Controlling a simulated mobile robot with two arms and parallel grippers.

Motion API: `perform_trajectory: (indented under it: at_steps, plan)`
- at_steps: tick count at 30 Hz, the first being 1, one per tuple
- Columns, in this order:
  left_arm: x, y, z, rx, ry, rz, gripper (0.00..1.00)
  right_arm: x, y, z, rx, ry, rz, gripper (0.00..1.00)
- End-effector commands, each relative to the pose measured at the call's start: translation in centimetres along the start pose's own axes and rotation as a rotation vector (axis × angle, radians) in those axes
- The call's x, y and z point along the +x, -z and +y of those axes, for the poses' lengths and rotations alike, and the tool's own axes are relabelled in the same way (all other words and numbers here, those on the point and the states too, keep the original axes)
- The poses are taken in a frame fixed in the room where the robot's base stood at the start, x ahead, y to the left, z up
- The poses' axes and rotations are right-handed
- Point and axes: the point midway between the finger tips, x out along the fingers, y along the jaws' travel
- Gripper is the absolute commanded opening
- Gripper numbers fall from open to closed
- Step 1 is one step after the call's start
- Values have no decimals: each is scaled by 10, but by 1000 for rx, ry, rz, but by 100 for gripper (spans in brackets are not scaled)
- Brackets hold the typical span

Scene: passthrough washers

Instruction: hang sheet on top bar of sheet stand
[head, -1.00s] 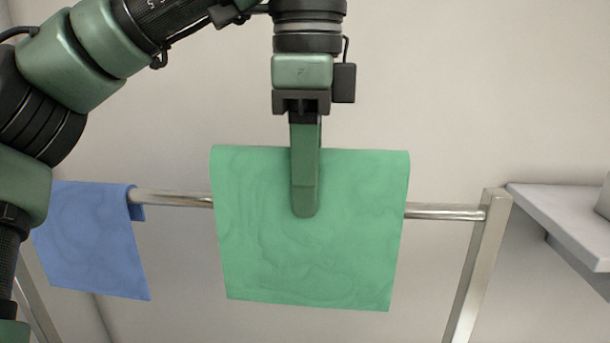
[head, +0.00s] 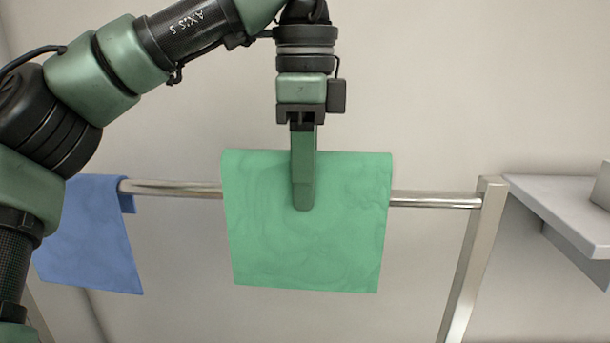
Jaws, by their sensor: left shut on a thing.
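A green sheet (head: 340,240) hangs in the middle of the head view, its upper edge folded over at the top. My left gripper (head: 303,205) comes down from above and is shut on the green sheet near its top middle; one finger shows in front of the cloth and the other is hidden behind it. The sheet stand's top bar (head: 435,201) runs across behind the green sheet, whose top edge is higher in the picture than the bar. I cannot tell whether the sheet touches the bar. My right gripper is not in view.
A blue sheet (head: 88,240) hangs over the bar at the left, partly behind my left arm. The stand's right post (head: 470,260) rises at the right. A grey shelf (head: 565,205) juts out beyond it. Bare bar shows on both sides of the green sheet.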

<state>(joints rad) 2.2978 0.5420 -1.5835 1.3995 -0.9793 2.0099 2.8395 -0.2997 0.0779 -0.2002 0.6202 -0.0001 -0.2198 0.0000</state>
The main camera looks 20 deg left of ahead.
Motion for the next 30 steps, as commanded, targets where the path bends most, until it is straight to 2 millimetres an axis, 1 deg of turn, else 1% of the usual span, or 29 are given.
perform_trajectory:
  at_steps: [1,3,12,18,27,28,29,30]
  plan:
    - [8,0,0,0,0,0,0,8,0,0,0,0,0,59]
    - [14,0,0,0,0,0,0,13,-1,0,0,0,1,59]
    - [33,0,0,0,0,0,0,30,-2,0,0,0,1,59]
    - [37,0,0,0,0,0,0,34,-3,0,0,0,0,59]
    - [37,0,0,0,0,0,0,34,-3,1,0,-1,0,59]
    - [37,0,0,0,0,0,36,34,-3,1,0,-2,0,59]
    - [37,0,0,0,0,0,45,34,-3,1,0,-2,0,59]
    - [37,0,0,0,0,0,56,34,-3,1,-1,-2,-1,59]
